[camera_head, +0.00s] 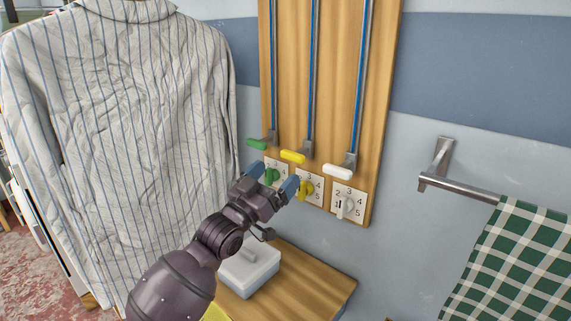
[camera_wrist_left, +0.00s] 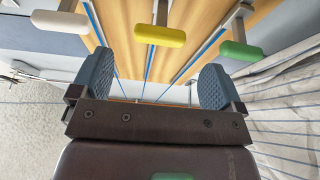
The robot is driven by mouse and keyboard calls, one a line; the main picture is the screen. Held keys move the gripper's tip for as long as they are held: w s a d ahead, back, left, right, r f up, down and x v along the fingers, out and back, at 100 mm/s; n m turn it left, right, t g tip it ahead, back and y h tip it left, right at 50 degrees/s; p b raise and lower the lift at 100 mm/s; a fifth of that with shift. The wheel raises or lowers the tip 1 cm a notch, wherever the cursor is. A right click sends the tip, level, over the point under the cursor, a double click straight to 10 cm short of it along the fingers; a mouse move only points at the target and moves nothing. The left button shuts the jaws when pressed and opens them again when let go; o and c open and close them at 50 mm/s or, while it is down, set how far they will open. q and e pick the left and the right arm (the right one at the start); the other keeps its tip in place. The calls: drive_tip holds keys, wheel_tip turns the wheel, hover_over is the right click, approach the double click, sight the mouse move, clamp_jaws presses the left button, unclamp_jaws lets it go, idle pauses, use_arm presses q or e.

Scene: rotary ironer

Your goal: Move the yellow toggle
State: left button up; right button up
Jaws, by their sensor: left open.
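On the wooden board (camera_head: 380,70), a yellow bar handle (camera_head: 293,156) sits at the lower end of the middle blue-striped rail. Below it, a yellow knob (camera_head: 306,190) sits on a numbered white plate. My left gripper (camera_head: 274,179) is open and empty in front of the lower board, just below the yellow handle and apart from it. Its right finger is in front of the left edge of the middle plate, beside the yellow knob. In the left wrist view, the yellow handle (camera_wrist_left: 160,35) is beyond the open fingers (camera_wrist_left: 155,85), roughly centred between them.
A green handle (camera_head: 257,144) and a white handle (camera_head: 337,172) flank the yellow one. A green knob (camera_head: 270,176) and a white knob (camera_head: 345,207) are below. A striped shirt (camera_head: 120,130) hangs left. A white box (camera_head: 250,268) sits on a wooden shelf. A checked towel (camera_head: 515,260) hangs right.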

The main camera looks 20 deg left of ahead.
use_arm(q)
drive_tip(key=shift+v, duration=1.85)
drive_tip(key=s+a+f+g+y, duration=0.1)
drive_tip(key=s+f+g+y, duration=0.25)
drive_tip(key=f, duration=0.75)
drive_tip(key=s+a+f+g+y, duration=0.15)
drive_tip(key=s+f, duration=0.35)
drive_tip(key=f, duration=0.6)
drive_tip(key=s+a+f+n+g+y, duration=0.1)
drive_tip(key=s+f+n+g+y, duration=0.1)
drive_tip(key=s+f, duration=1.3)
drive_tip(key=s+n+g, duration=0.1)
drive_tip(key=s+g, duration=0.1)
drive_tip(key=s, duration=0.3)
drive_tip(key=shift+a+f+g+y, duration=0.15)
drive_tip(key=shift+f+g+y, duration=0.25)
